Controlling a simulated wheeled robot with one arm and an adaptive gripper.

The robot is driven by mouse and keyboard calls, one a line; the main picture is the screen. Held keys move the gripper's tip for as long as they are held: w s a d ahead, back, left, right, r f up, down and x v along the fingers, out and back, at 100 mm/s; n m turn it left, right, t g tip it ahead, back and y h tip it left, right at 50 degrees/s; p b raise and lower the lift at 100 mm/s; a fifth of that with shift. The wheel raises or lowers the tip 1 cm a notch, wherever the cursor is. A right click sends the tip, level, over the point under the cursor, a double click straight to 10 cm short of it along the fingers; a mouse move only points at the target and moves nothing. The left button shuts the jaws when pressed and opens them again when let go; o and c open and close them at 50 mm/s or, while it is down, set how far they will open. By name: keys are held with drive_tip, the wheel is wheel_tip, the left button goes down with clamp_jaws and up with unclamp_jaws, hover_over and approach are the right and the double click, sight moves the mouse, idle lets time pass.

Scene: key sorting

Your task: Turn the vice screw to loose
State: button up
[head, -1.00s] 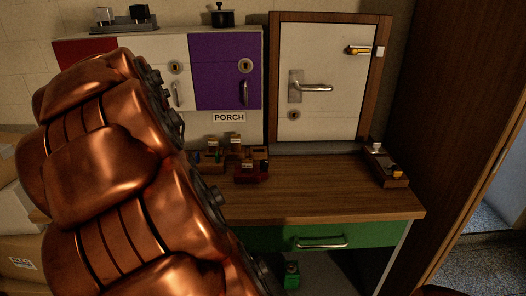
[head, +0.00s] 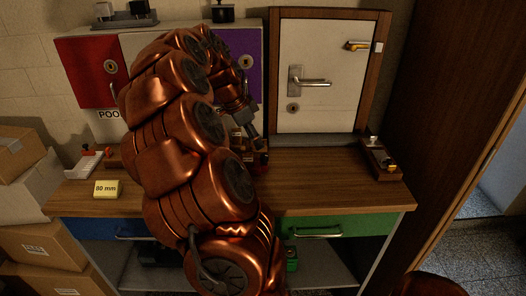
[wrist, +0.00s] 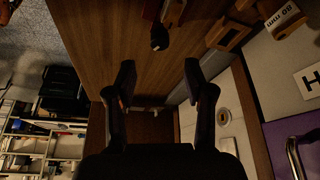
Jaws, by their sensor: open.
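The small red vice (head: 262,160) sits on the wooden bench, mostly hidden behind my arm and gripper in the head view. In the wrist view, a dark reddish body (wrist: 174,12), likely the vice, shows at the top edge. A black knob-like part (wrist: 159,38) sticks out below it, likely the screw end. My gripper (wrist: 160,73) is open and empty, with its fingers wide apart. The black part lies beyond the fingertips, roughly in line with the gap, and appears clear of them. In the head view my gripper (head: 252,133) points down close above the vice.
Wooden key blocks (wrist: 228,34) stand beside the vice near the cabinet. The purple cabinet door (head: 245,60) and framed white door panel (head: 315,95) rise behind. A small rack (head: 381,160) sits at the bench's right end. The bench (head: 325,185) between is clear.

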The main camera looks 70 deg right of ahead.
sight(264, 155)
drive_tip(key=shift+p+x, duration=0.5)
drive_tip(key=shift+x, duration=3)
clamp_jaws()
